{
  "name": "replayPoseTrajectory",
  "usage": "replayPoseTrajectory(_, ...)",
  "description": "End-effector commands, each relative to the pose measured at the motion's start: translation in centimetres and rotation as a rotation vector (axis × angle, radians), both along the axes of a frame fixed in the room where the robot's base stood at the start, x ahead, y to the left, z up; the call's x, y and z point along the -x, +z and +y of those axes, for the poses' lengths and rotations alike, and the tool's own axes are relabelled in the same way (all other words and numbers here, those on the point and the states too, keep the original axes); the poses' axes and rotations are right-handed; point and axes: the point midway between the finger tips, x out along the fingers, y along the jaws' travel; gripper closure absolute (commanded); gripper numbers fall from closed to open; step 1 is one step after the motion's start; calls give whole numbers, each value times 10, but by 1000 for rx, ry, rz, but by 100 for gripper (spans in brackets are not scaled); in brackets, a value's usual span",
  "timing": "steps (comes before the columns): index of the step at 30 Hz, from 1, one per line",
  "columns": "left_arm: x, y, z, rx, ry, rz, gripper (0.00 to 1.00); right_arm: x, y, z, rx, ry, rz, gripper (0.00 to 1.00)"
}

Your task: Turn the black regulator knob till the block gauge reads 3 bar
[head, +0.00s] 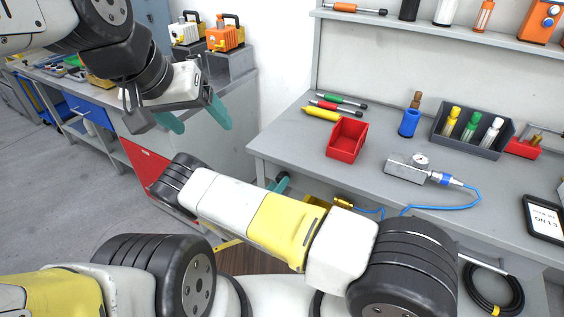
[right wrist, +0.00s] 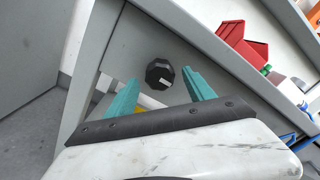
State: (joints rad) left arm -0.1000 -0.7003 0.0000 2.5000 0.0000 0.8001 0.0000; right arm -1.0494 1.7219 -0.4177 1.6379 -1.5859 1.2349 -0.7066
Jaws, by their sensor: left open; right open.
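The black faceted regulator knob (right wrist: 160,73) shows in the right wrist view on the grey front panel of the bench, with a small white mark on its lower face. My right gripper (right wrist: 161,78) is open, its teal fingers on either side of the knob with visible gaps. In the head view a teal finger of it (head: 281,182) shows beyond my forearm, which hides the knob. The block gauge (head: 421,160) sits on a silver metal block (head: 402,169) on the bench; its reading is too small to tell. My left gripper (head: 203,128) is open and empty, at the upper left.
The bench (head: 290,140) carries a red bin (head: 347,140), a blue holder (head: 409,122), a dark tray of bottles (head: 474,128) and a black tablet (head: 543,218). A blue hose (head: 460,207) runs from the block. A brass fitting (head: 343,201) shows at the bench front.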

Motion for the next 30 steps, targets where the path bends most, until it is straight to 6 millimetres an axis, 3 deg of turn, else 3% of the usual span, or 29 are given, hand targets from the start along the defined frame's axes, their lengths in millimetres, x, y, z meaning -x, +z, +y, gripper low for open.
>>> replayPoseTrajectory(7,0,0,0,0,0,0,24,-26,0,-16,-2,-1,1,38)
replayPoseTrajectory(17,0,0,0,0,0,0,24,-30,0,-18,-2,0,1,38)
replayPoseTrajectory(27,0,0,0,0,0,0,24,-30,0,-17,-3,-1,1,100)
replayPoseTrajectory(30,0,0,0,0,0,0,24,-30,0,-17,-5,-1,0,100)
